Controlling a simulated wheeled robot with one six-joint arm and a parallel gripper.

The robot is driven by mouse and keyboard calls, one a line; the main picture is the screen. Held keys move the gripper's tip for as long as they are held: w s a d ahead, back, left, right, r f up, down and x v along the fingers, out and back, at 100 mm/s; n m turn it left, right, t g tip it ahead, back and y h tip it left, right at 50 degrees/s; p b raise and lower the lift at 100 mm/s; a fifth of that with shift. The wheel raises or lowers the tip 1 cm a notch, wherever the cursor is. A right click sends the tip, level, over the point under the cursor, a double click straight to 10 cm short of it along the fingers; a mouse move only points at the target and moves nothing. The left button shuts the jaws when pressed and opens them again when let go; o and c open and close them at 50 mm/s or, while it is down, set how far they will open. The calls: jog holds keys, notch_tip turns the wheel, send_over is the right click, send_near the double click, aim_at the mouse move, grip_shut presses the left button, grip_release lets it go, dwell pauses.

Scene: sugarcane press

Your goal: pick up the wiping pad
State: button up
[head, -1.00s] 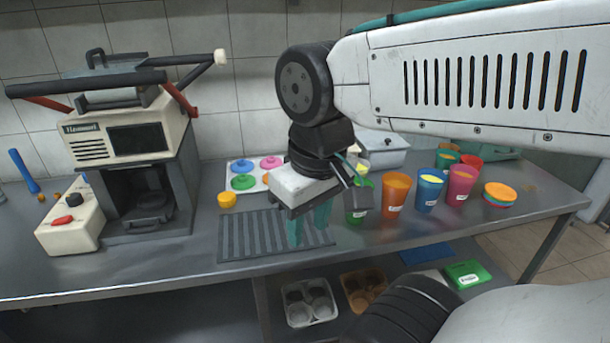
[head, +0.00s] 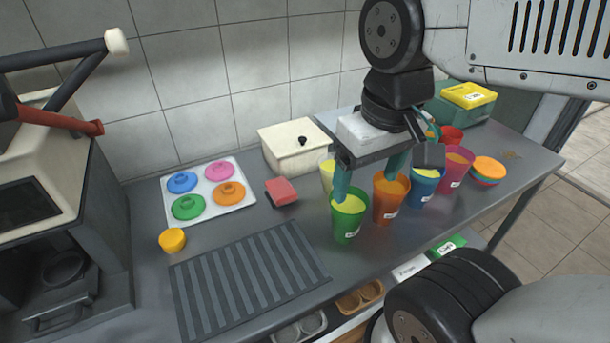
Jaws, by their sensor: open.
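A small red pad with a dark underside (head: 281,190), which looks like the wiping pad, lies on the steel counter between the lid tray and the cups. My gripper (head: 368,190) is open, with its two teal fingers apart and pointing down. It is to the right of the pad in the picture, over the row of cups. Its left finger overlaps the green cup (head: 348,222) and its right finger overlaps the orange cup (head: 390,203). I cannot tell whether the fingers touch the cups. Nothing shows held between them.
A white tray (head: 246,210) holds several coloured lids. A cream lidded box (head: 290,156) stands behind the pad. A slotted drain grate (head: 250,285) lies in front. A blue cup (head: 424,190) and a pink cup (head: 457,168) stand to the right. The press (head: 35,200) is at the left.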

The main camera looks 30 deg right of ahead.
jog(key=shift+o, duration=0.2)
jog(key=w+f, duration=0.1)
jog(key=w, duration=0.8)
jog(key=shift+d+f, duration=0.3)
jog(key=shift+f, duration=0.1)
send_near(280, 188)
jog(key=shift+s+d+f, duration=0.1)
jog(key=shift+d+f, duration=0.1)
jog(key=shift+d, duration=0.35)
jog(key=f, duration=0.2)
jog(key=w+f, duration=0.1)
jog(key=f, duration=0.5)
jog(key=shift+w+a+f, duration=0.15)
jog(key=shift+w+a, duration=0.1)
jog(key=shift+a, duration=0.15)
jog(key=c, duration=1.2)
jog(key=shift+o, duration=0.2)
jog(key=shift+s, duration=0.1)
jog(key=shift+s+a+r, duration=0.15)
jog(key=shift+a+r, duration=0.05)
jog(key=shift+r, duration=0.15)
jog(key=s+a+r, duration=0.7)
jog(key=s+a, duration=0.1)
jog(key=s, duration=0.2)
jog(key=shift+a+r, duration=0.2)
jog(key=shift+a, duration=0.15)
jog(key=shift+s, duration=0.15)
